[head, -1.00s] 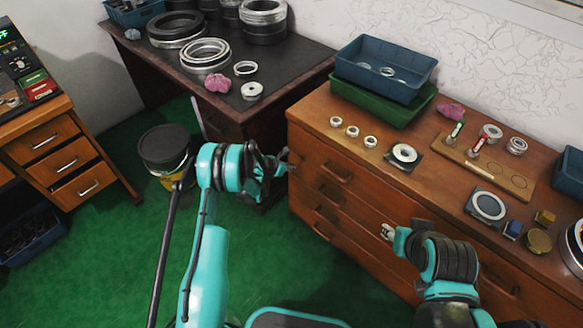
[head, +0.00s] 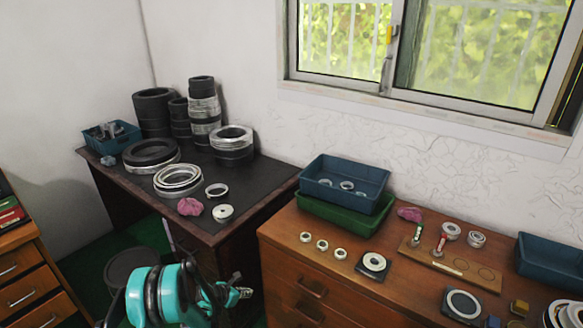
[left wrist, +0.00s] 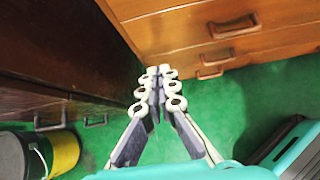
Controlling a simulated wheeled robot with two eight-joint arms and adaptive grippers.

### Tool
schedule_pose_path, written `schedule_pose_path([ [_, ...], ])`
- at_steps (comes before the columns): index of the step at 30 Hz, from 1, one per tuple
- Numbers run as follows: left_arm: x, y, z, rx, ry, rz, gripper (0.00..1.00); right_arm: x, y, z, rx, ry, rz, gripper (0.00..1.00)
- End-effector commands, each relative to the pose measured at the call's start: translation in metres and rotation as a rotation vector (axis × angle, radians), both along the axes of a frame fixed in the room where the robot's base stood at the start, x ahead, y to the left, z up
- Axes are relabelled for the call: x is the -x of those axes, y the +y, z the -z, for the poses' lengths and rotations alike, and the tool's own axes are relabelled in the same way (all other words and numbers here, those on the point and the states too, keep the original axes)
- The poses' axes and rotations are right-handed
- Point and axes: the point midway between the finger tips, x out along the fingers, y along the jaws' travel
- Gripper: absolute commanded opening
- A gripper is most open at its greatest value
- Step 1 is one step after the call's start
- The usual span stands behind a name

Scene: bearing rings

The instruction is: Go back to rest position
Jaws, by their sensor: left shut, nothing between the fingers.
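My left gripper (head: 240,292) is at the lower middle of the head view, in front of the gap between the dark desk and the wooden cabinet. In the left wrist view its fingers (left wrist: 158,80) are together, shut and empty, above the green floor. Drawer fronts show ahead of the fingers. My right gripper is not in the head view.
A dark desk (head: 262,190) bears several bearing rings and a pink cloth (head: 190,207). A wooden cabinet (head: 283,226) bears a blue bin (head: 345,203), small rings and a wooden board (head: 455,266). A bucket (left wrist: 62,152) stands on the floor, left in the wrist view.

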Motion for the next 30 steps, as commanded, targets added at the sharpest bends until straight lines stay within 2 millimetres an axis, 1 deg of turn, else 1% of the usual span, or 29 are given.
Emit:
schedule_pose_path([
  [2, 0.001, -0.002, -0.017, -0.042, -0.016, 0.038, 0.0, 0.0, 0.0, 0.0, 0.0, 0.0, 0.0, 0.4],
  [4, 0.003, -0.004, -0.04, -0.11, -0.042, 0.099, 0.0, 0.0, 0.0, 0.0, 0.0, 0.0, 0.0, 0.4],
  [5, 0.004, -0.005, -0.052, -0.148, -0.055, 0.134, 0.0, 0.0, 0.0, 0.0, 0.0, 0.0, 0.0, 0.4],
  [6, 0.008, -0.007, -0.069, -0.202, -0.075, 0.186, 0.0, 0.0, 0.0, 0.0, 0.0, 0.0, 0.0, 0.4],
  [7, 0.011, -0.009, -0.083, -0.246, -0.092, 0.228, 0.0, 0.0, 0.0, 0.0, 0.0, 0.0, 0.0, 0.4],
  [9, 0.021, -0.013, -0.114, -0.352, -0.128, 0.328, 0.0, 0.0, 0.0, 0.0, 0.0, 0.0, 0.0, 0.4],
  [11, 0.031, -0.017, -0.139, -0.441, -0.158, 0.416, 0.0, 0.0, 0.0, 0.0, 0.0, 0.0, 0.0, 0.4],
  [12, 0.039, -0.019, -0.155, -0.499, -0.177, 0.476, 0.0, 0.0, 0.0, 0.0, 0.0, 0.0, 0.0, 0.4],
  [14, 0.053, -0.022, -0.178, -0.587, -0.206, 0.565, 0.0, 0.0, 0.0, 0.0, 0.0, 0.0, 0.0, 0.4],
  [15, 0.063, -0.024, -0.192, -0.646, -0.223, 0.626, 0.0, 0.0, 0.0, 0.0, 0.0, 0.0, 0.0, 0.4],
  [17, 0.079, -0.028, -0.212, -0.732, -0.251, 0.718, 0.0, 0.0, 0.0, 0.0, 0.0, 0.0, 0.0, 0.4],
  [18, 0.091, -0.03, -0.225, -0.788, -0.268, 0.78, 0.0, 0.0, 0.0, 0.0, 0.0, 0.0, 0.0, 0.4],
  [20, 0.11, -0.032, -0.242, -0.873, -0.294, 0.874, 0.0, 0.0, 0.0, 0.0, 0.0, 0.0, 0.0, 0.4],
  [21, 0.123, -0.034, -0.252, -0.93, -0.31, 0.938, 0.0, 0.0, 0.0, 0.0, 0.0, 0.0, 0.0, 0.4],
  [23, 0.143, -0.036, -0.266, -1.014, -0.332, 1.035, 0.0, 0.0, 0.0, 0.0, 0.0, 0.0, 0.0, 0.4],
  [24, 0.157, -0.037, -0.274, -1.067, -0.347, 1.1, 0.0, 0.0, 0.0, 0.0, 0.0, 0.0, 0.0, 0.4],
  [26, 0.178, -0.039, -0.284, -1.147, -0.369, 1.2, 0.0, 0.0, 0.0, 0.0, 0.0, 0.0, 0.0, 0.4],
  [27, 0.193, -0.04, -0.29, -1.201, -0.382, 1.267, 0.0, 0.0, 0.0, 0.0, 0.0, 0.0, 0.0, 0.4],
  [29, 0.215, -0.04, -0.297, -1.281, -0.401, 1.369, 0.0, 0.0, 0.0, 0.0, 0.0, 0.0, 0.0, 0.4],
  [30, 0.229, -0.041, -0.3, -1.333, -0.413, 1.437, 0.0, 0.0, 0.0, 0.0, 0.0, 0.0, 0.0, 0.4],
])
